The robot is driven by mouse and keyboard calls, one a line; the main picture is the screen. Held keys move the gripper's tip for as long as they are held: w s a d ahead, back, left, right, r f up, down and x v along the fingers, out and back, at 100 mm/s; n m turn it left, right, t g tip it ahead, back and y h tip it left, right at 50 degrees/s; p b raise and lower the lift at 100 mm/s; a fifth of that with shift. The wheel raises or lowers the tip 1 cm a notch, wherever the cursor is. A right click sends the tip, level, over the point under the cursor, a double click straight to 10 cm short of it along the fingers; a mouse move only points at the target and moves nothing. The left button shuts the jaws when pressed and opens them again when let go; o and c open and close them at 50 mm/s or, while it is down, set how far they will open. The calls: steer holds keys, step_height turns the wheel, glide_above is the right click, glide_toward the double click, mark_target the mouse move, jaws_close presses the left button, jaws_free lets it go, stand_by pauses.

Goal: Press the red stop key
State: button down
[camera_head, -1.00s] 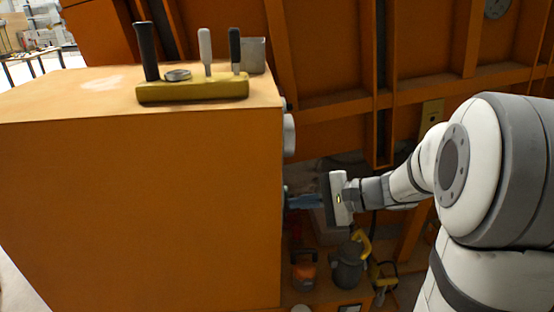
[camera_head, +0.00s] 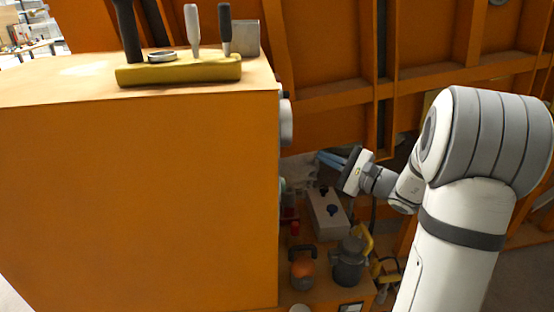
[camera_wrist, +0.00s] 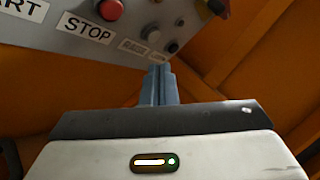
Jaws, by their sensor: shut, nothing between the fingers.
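The red stop key (camera_wrist: 110,9) is a round red button at the top edge of the wrist view, partly cut off. It sits on a grey panel (camera_wrist: 60,45) just above a white label reading STOP (camera_wrist: 87,28). My gripper (camera_wrist: 160,70) has its blue-grey fingers shut together and empty. In the wrist view the fingertips are below and to the right of the stop key, apart from it in the picture. My gripper also shows in the head view (camera_head: 322,158), right of the orange cabinet (camera_head: 140,200). The panel face is not visible there.
A START label (camera_wrist: 22,9) is at the panel's left, and dark knobs (camera_wrist: 151,32) are at its right. On the cabinet top stands a yellow tool holder (camera_head: 180,70) with upright handles. Below my arm are a grey box (camera_head: 328,214) and a dark pot-like tool (camera_head: 349,262).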

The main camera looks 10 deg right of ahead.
steer(key=a, duration=0.8)
steer(key=shift+a, duration=0.2)
stand_by(1.8)
steer(key=shift+a+b, duration=0.3)
steer(key=shift+b, duration=0.1)
steer(key=shift+s+a+b, duration=0.1)
steer(key=shift+a+b, duration=0.2)
steer(key=shift+a, duration=0.2)
stand_by(0.5)
steer(key=shift+d, duration=0.95)
